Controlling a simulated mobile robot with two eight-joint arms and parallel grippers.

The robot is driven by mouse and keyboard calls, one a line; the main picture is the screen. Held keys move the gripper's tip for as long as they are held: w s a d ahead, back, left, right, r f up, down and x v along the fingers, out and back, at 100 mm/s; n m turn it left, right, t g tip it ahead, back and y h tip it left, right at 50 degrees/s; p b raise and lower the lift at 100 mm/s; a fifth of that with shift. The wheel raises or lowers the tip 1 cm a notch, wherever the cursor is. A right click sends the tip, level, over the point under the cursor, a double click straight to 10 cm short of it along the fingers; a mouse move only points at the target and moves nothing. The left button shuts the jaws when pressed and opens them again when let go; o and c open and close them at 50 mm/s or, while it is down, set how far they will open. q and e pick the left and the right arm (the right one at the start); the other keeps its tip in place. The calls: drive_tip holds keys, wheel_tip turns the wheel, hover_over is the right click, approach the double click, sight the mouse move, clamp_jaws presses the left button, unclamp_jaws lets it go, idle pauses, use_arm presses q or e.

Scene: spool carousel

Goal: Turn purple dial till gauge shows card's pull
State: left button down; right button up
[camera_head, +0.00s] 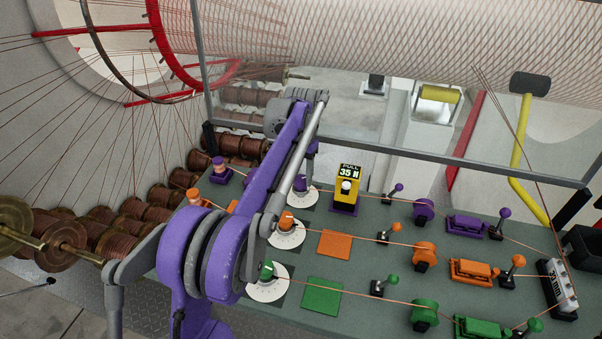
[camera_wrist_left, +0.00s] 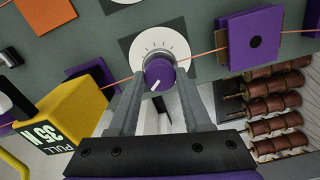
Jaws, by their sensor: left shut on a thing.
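The purple dial (camera_wrist_left: 159,72) is a round knob with a white pointer line on a white scale disc (camera_wrist_left: 178,40). In the left wrist view the line points down and slightly left. My left gripper (camera_wrist_left: 158,78) has its two fingers on either side of this knob, shut on it. In the head view the purple dial (camera_head: 300,185) shows beside my arm, and my fingers are mostly hidden. A yellow block (camera_head: 344,204) carries a card (camera_head: 349,171) reading "PULL 35 N". It also shows at left in the wrist view (camera_wrist_left: 70,112). I cannot make out a separate gauge needle.
An orange dial (camera_head: 287,222) and a green dial (camera_head: 267,269) stand in line nearer me. Orange (camera_head: 335,244) and green (camera_head: 322,297) pads, small levers and thread guides fill the panel. Copper threads cross it. Copper spools (camera_wrist_left: 272,102) stand beside the panel.

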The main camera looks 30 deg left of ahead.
sight(301, 178)
use_arm(q)
drive_tip(key=shift+m, duration=0.6)
use_arm(e)
drive_tip(key=shift+r, duration=0.15)
use_arm(q)
drive_tip(key=shift+c, duration=1.7)
unclamp_jaws()
drive_tip(key=shift+r, duration=0.15)
wheel_tip(301, 178, up, 11)
drive_tip(key=p, duration=0.1)
drive_tip(key=shift+f, duration=0.2)
use_arm(e)
drive_tip(key=shift+w+r, duration=0.25)
drive_tip(key=shift+r, duration=0.25)
drive_tip(key=shift+w+r, duration=0.2)
drive_tip(key=shift+r, duration=0.25)
